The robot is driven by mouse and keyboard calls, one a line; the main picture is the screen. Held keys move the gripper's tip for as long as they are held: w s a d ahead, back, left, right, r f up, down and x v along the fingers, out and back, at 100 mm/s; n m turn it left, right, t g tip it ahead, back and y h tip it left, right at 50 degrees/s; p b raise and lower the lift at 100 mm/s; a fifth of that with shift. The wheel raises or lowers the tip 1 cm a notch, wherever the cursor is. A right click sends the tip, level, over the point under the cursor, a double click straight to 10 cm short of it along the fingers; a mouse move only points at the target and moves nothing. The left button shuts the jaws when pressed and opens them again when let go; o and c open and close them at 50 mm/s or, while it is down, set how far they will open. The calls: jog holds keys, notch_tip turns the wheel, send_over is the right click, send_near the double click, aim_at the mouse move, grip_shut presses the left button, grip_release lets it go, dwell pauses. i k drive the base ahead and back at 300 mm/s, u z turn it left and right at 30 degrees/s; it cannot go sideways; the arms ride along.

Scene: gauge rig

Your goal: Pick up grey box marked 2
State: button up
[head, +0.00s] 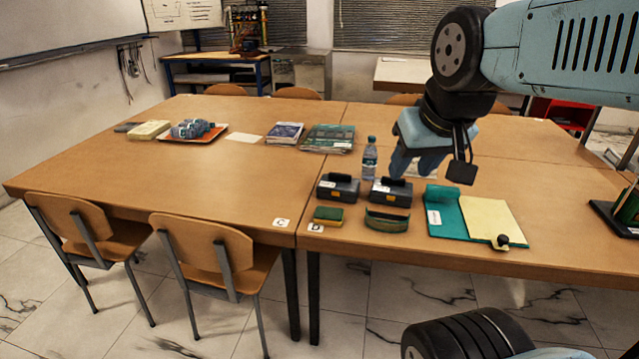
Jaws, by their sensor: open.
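Two dark grey boxes with black handles on top sit side by side on the wooden table (270,190): a left grey box (345,191) and a right grey box (391,198). Each has a small orange label on its front and a white tag on top. The marks are too small to read, so I cannot tell which is marked 2. My gripper (408,166) is open and empty, with its fingers pointing down. In the picture it is just above and slightly right of the right grey box, apart from it. My gripper partly hides a pale item behind it.
A water bottle (369,159) stands behind the boxes. In front lie a green-yellow sponge (328,216) and a green curved item (387,220). A teal clipboard-like item (447,213) with yellow paper lies right. Books (327,139) and an orange tray (212,137) are farther back.

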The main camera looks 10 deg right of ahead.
aim_at(333, 186)
jog(key=u, duration=0.25)
jog(key=i, duration=0.9)
jog(key=z, duration=0.4)
